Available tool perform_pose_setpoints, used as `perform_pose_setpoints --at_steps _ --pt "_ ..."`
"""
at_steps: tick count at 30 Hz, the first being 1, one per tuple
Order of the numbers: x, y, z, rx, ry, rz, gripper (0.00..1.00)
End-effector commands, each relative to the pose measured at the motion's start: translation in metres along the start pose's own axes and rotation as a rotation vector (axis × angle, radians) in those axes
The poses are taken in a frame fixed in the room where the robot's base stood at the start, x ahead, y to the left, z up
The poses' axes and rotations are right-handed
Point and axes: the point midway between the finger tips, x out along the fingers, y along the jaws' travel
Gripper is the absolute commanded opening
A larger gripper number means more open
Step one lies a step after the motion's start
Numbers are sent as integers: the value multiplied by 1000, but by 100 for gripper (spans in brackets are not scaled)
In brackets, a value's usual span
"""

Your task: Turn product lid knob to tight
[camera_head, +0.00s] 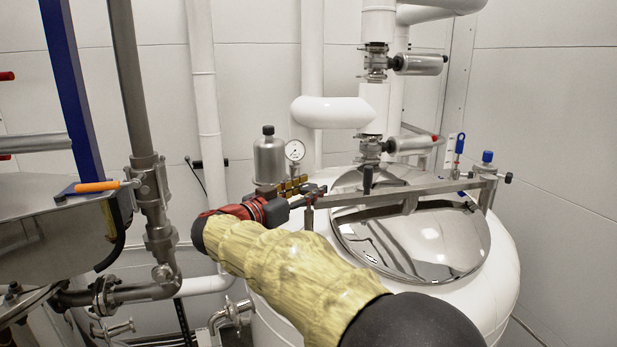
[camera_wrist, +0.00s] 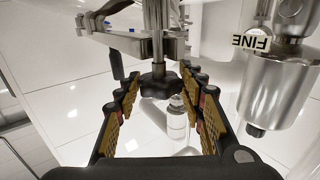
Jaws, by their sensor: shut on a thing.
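The polished round product lid (camera_head: 415,235) is on top of the white tank, with a steel clamp bar (camera_head: 410,192) across it. In the wrist view a black lobed knob (camera_wrist: 158,82) hangs at the end of a steel threaded rod (camera_wrist: 157,35). My gripper (camera_wrist: 160,88) has a padded finger on each side of this knob and is shut on it. In the head view my gripper (camera_head: 313,194) is at the left end of the clamp bar. The knob is hidden there by my gripper and arm.
A steel canister (camera_head: 269,160) and a pressure gauge (camera_head: 295,150) stand just behind my gripper. A black handle (camera_head: 367,180) rises near the bar. White pipes (camera_head: 333,111) run behind the tank.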

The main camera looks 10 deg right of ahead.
Motion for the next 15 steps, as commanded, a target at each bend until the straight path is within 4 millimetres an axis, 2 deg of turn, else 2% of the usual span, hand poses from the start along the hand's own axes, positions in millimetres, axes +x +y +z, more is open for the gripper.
perform_pose_setpoints --at_steps 2,15 --pt "0 -2 -5 -5 -1 47 14" --pt "0 -2 -3 -2 0 295 14"
